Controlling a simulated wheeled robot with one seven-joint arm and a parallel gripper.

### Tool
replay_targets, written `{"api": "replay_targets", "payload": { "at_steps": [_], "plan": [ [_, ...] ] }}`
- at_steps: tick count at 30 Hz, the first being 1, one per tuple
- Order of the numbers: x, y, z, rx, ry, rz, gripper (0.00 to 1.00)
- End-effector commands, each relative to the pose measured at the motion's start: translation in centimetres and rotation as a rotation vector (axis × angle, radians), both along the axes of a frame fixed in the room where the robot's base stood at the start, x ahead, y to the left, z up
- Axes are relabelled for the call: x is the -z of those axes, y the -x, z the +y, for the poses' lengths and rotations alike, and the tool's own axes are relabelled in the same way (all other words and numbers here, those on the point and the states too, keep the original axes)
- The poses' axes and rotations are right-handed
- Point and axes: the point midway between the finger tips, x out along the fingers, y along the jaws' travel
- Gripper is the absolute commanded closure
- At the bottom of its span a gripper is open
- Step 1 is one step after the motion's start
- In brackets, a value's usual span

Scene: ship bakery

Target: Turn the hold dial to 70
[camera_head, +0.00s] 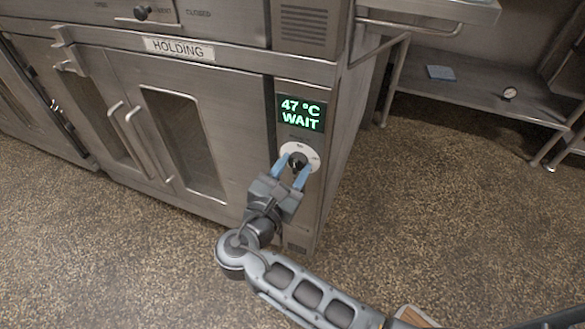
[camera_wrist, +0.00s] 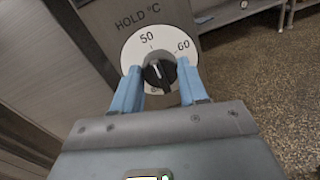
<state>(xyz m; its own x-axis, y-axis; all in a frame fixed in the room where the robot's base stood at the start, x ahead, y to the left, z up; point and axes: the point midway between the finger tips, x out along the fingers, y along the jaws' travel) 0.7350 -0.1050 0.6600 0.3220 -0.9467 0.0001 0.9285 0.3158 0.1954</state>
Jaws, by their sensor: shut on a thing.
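The hold dial is a white disc with a black knob (camera_head: 298,160) on the right panel of the holding cabinet. In the wrist view the knob (camera_wrist: 158,73) has a white pointer line aimed up toward the 50 side of the scale. The white dial face (camera_wrist: 137,47) shows 50 and 60 under "HOLD °C"; the lower numbers are partly hidden. My gripper (camera_head: 293,166) has its two blue fingers on either side of the knob, shut on it. The display (camera_head: 301,113) above the dial reads "47 °C WAIT" in green.
The cabinet (camera_head: 240,95) has two closed doors with bar handles left of the dial. Another knob (camera_head: 142,12) sits on the unit above. A metal shelf (camera_head: 470,90) on the right holds a blue item (camera_head: 441,73) and a small round gauge (camera_head: 509,93). The speckled floor is clear.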

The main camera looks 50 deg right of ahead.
Motion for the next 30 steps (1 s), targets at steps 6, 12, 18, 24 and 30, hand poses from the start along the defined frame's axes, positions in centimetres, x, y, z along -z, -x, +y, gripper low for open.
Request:
{"api": "replay_targets", "payload": {
  "at_steps": [6,12,18,24,30],
  "plan": [
    [-0.03,0.03,0.03,0.0,-0.007,-0.015,0.88],
    [-0.13,0.03,0.08,-0.001,-0.038,-0.092,0.88],
    [-0.18,0.07,0.05,-0.001,-0.098,-0.231,0.88],
    [-0.12,0.1,0.04,0.001,-0.172,-0.405,0.88],
    [-0.08,0.14,0.07,0.0,-0.246,-0.581,0.88]
  ]
}}
